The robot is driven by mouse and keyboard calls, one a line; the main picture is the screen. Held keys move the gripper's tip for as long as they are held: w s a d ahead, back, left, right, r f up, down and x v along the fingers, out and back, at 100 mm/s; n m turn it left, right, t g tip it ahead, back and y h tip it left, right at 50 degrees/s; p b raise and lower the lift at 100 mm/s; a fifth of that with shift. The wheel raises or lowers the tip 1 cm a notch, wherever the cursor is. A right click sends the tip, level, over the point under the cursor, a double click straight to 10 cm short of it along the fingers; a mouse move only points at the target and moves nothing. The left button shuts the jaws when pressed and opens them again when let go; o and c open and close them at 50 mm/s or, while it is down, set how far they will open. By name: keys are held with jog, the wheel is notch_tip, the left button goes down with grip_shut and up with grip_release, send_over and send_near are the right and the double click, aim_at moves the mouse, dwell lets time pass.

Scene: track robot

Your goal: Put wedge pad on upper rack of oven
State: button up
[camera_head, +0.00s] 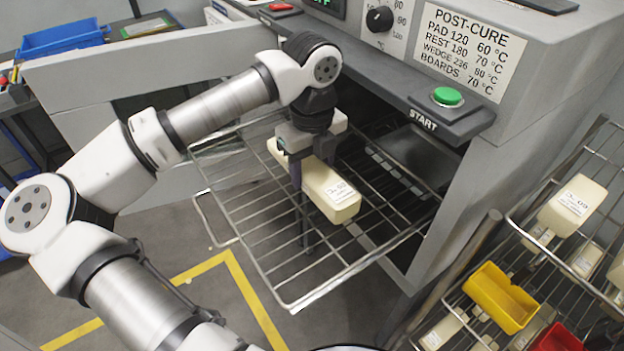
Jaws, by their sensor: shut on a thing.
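My gripper (303,190) points down over the pulled-out wire rack and is shut on a cream block-shaped pad (333,193) with a white label. The label is too small to read, so I cannot tell whether this is the wedge pad. The pad appears to lie along the rack, at or just above its wires; contact is not clear. The upper rack (291,306) sticks out of the open grey oven (478,172), and its bare wires show around the gripper. A lower wire frame (213,236) shows partly beneath it at the left.
A panel with a green START button (447,97) and a dial (379,18) overhangs the oven opening. A wire shelf at right holds another cream pad (572,206), a yellow bin (500,298) and a red bin (557,339). A grey door-like panel (160,66) stands at left.

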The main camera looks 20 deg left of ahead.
aim_at(312, 166)
notch_tip(312, 166, down, 5)
jog(key=shift+r+p, duration=0.15)
jog(key=shift+p, duration=0.3)
jog(key=shift+f+b, duration=0.25)
jog(key=shift+b, duration=0.1)
jog(key=o, duration=1)
jog(key=shift+r, duration=0.1)
jog(key=shift+r+p, duration=0.3)
jog(key=shift+p, duration=0.2)
notch_tip(312, 166, up, 12)
jog(key=shift+f+b, duration=0.15)
jog(key=shift+b, duration=1.05)
